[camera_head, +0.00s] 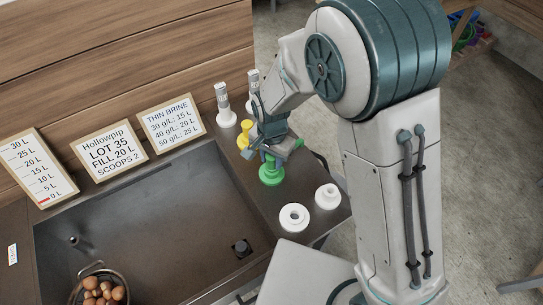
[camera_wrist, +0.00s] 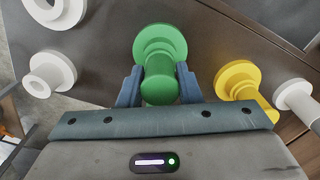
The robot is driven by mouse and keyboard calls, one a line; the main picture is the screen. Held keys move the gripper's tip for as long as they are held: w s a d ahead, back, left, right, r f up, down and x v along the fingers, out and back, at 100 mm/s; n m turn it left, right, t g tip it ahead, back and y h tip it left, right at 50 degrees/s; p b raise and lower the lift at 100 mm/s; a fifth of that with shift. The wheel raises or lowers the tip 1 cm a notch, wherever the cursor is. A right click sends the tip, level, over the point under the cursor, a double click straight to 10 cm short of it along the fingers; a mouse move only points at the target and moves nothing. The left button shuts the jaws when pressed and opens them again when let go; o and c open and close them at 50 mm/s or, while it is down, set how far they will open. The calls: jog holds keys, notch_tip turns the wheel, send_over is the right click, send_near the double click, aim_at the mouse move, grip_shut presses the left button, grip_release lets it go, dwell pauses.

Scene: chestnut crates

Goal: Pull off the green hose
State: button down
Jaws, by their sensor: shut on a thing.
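The green hose (camera_head: 271,174) shows as a short green stem with a wide round flange at its foot. It stands upright on the counter right of the sink. My gripper (camera_head: 271,152) comes down over it from above. In the wrist view, the green hose (camera_wrist: 160,60) sits between the two blue fingers of my gripper (camera_wrist: 159,78), which are shut on its stem. Its flange lies beyond the fingertips. Whether the flange is joined to something beneath it cannot be seen.
A yellow fitting (camera_head: 244,136) stands close behind the gripper. Two labelled white fittings (camera_head: 223,107) stand further back. Two low white round fittings (camera_head: 294,217) sit nearer on the counter. The sink (camera_head: 150,215) holds a basket of round brown things (camera_head: 104,291). Three signs (camera_head: 109,148) lean along the back.

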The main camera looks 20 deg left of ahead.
jog(key=shift+d+f+b, duration=0.1)
jog(key=shift+f+b, duration=0.3)
jog(key=shift+f, duration=0.3)
jog(key=shift+r+p, duration=1.15)
jog(key=shift+r, duration=0.3)
dwell(0.6)
